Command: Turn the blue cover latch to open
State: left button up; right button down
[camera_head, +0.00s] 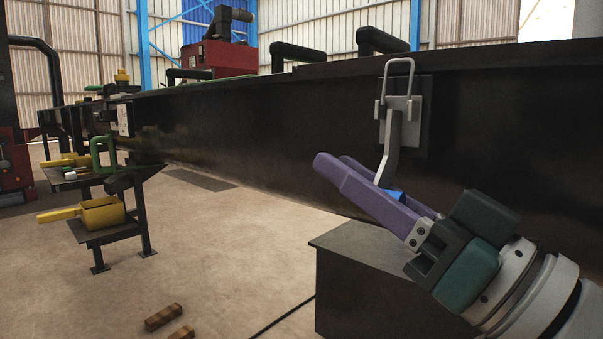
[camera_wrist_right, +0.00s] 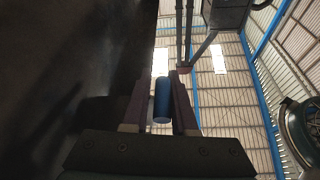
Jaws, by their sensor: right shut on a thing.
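The cover latch is on the side of the dark machine housing (camera_head: 250,115). It has a grey metal plate and lever (camera_head: 393,150) with a wire loop (camera_head: 399,66) above. Its blue handle end (camera_head: 395,194) sits low on the lever, mostly hidden by my fingers. My right gripper (camera_head: 345,175), with purple fingers, comes from the lower right and is shut on the blue handle. In the right wrist view the blue handle (camera_wrist_right: 162,100) lies between the two fingers. The lever hangs down, slightly bent to the left at its lower end. My left gripper is not in view.
A dark box (camera_head: 360,285) stands below my right gripper. At left, small stands hold yellow trays (camera_head: 102,213) beside a green handle (camera_head: 103,153). Brown blocks (camera_head: 163,317) and a black cable lie on the floor. Black handles (camera_head: 298,53) line the housing top. The middle floor is clear.

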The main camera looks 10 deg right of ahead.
jog(key=shift+r, duration=0.2)
dwell(0.6)
jog(key=shift+s+a+r+m+p, duration=0.1)
jog(key=shift+a+r+m+p, duration=0.15)
jog(key=shift+p, duration=0.45)
jog(key=shift+s+a+r+m+h+p, duration=0.4)
jog(key=shift+r+m+h+p, duration=0.6)
jog(key=shift+m+p, duration=2)
jog(key=shift+s+a+r+m+h+p, duration=0.45)
jog(key=shift+m+h+p, duration=0.9)
jog(key=shift+m+p, duration=1.6)
jog(key=shift+s+a+r+m+h+p, duration=0.35)
jog(key=shift+r+m+h+p, duration=0.75)
jog(key=shift+m+p, duration=1.9)
jog(key=shift+w+a+n+p, duration=0.1)
jog(key=shift+w+n+p, duration=0.05)
jog(key=shift+n+p, duration=0.75)
jog(key=c, duration=1)
grip_release()
jog(key=shift+f, duration=0.1)
jog(key=shift+o, duration=1)
jog(key=shift+f+g, duration=0.1)
jog(key=shift+g, duration=0.2)
